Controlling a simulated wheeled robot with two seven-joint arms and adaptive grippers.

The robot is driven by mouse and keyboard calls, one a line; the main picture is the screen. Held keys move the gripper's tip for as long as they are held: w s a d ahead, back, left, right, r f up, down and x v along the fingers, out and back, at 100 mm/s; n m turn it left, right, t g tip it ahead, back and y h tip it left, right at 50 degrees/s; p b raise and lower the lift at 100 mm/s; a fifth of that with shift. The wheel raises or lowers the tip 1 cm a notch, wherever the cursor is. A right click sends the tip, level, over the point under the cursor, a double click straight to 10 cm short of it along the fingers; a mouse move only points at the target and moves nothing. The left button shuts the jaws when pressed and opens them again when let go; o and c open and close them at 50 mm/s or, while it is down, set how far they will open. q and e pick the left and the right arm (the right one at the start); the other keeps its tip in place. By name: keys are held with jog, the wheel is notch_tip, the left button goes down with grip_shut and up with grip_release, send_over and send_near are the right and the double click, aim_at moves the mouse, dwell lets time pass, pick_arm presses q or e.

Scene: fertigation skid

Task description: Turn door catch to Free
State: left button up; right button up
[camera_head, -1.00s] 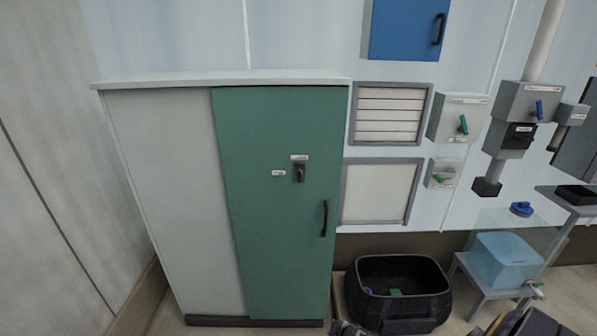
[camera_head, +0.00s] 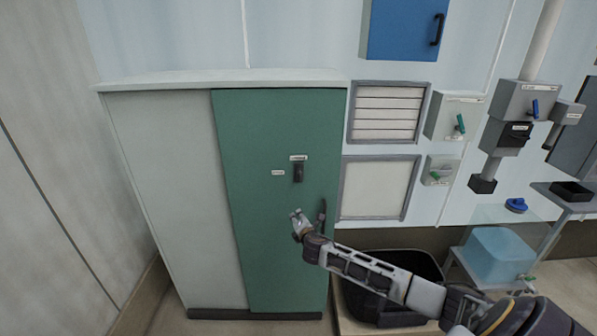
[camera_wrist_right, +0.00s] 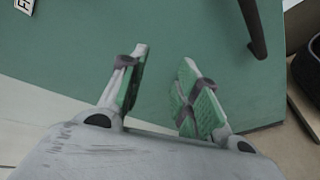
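The door catch (camera_head: 298,173) is a small dark upright handle on the green sliding door (camera_head: 265,240) of the cabinet. One label (camera_head: 298,157) sits above it and another (camera_head: 278,172) to its left; their text is too small to read. My right gripper (camera_head: 297,217) is in front of the green door, below the catch and apart from it. In the right wrist view its two fingers (camera_wrist_right: 161,85) are spread with nothing between them, and the green door shows behind. The catch itself does not show in the right wrist view. My left gripper is not in view.
A dark door handle (camera_head: 322,215) is close to my right gripper. A black crate (camera_head: 385,262) stands on the floor behind my right arm. Switch boxes (camera_head: 454,116) and a side table with a blue tub (camera_head: 497,257) are to the right. The grey left panel (camera_head: 170,190) is clear.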

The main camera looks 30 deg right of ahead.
jog(key=s+a+r+n+t+h, duration=0.1)
jog(key=a+r+n+t+h, duration=0.2)
jog(key=r, duration=0.7)
jog(key=n+g, duration=0.1)
jog(key=n, duration=0.5)
send_near(298, 171)
jog(key=s+a+f, duration=0.2)
jog(key=a, duration=0.1)
jog(key=shift+s+r+n+h, duration=0.6)
jog(key=shift+s+r+h, duration=0.1)
jog(key=shift+h, duration=0.3)
jog(key=shift+w+d, duration=0.1)
jog(key=shift+w, duration=0.05)
jog(key=shift+p+x, duration=1.1)
jog(key=shift+x, duration=5.7)
jog(key=shift+f, duration=0.2)
grip_shut()
